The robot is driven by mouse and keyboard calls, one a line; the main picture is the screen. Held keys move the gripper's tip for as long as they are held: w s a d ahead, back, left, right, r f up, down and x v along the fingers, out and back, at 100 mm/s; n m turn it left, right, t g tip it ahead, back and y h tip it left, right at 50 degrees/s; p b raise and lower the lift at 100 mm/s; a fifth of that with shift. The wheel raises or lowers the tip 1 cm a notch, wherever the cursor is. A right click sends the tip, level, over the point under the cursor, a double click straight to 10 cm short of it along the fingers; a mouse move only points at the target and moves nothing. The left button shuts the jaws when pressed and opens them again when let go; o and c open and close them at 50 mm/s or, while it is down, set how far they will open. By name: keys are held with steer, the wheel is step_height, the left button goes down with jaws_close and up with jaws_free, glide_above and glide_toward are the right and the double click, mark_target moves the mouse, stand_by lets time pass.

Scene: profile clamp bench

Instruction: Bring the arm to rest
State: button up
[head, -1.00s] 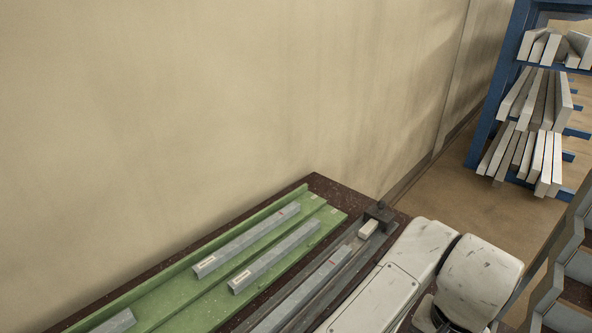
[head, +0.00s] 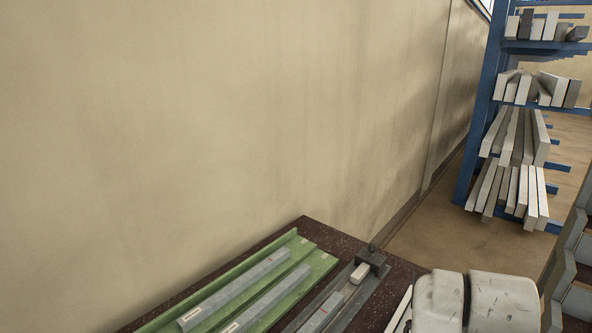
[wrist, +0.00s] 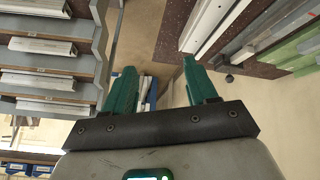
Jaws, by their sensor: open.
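My gripper (wrist: 157,85) shows in the wrist view with its two green fingers spread apart and nothing between them. Bare floor and part of a distant blue rack lie beyond the gap. In the head view, white parts of my arm show at the lower right, and the fingers are out of the picture. The dark speckled bench (head: 309,228) shows at the bottom of the head view, and its edge is at the upper right in the wrist view.
A green tray (head: 318,262) holds grey profiles (head: 236,289). Beside it is a metal rail with a dark end block (head: 372,258). A blue rack (head: 483,110) with several bars stands at the back right. A grey stepped rack (wrist: 90,68) fills the wrist view's left.

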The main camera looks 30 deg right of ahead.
steer(key=s+a+f+n+g+y, duration=0.1)
steer(key=s+a+f+n+y, duration=0.2)
steer(key=s+a+f, duration=0.3)
steer(key=s+a+f+n+g+y, duration=0.1)
steer(key=s+a+f+n, duration=0.4)
steer(key=a+f, duration=0.7)
step_height(320, 180, down, 4)
steer(key=shift+s+a+r+n+y, duration=0.15)
steer(key=shift+s+r+n+y, duration=0.15)
steer(key=shift+s+y, duration=0.55)
